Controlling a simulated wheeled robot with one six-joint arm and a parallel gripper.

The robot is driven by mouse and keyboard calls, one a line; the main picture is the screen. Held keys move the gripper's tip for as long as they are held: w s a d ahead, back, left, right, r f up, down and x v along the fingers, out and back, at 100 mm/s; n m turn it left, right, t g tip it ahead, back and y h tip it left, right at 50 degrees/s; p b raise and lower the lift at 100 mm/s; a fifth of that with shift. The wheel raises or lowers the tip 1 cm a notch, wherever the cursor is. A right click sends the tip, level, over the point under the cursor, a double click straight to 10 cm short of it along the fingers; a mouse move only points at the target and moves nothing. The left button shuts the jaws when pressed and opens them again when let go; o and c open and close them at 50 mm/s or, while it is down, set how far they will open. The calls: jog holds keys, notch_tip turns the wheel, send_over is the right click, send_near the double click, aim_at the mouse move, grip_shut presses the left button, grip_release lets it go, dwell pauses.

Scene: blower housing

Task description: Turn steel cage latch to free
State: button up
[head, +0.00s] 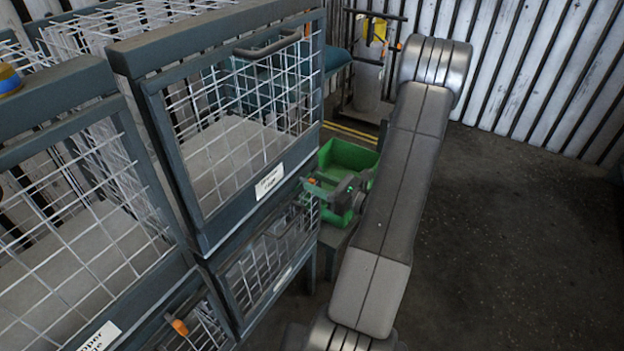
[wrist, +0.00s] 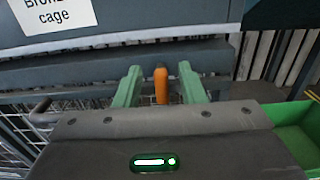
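My gripper (head: 318,190) is at the right end of the rail between the upper and lower mesh cages. In the wrist view its two green fingers (wrist: 161,84) stand apart, one on each side of an orange latch handle (wrist: 161,87). A gap shows on both sides of the handle. The handle points roughly upright in that view; its base is hidden behind my gripper body. A small orange bit of the latch (head: 311,181) shows in the head view. The lower cage (head: 265,262) has a white label too small to read, so I cannot confirm it is the steel cage.
The upper cage (head: 205,240) bears a label (wrist: 56,12) reading "Bron… cage". Another orange latch (head: 179,327) sits at lower left. A green bin (head: 347,154) stands close behind my gripper. Open floor (head: 520,240) lies to the right.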

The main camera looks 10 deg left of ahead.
jog(key=shift+x, duration=1.1)
grip_shut()
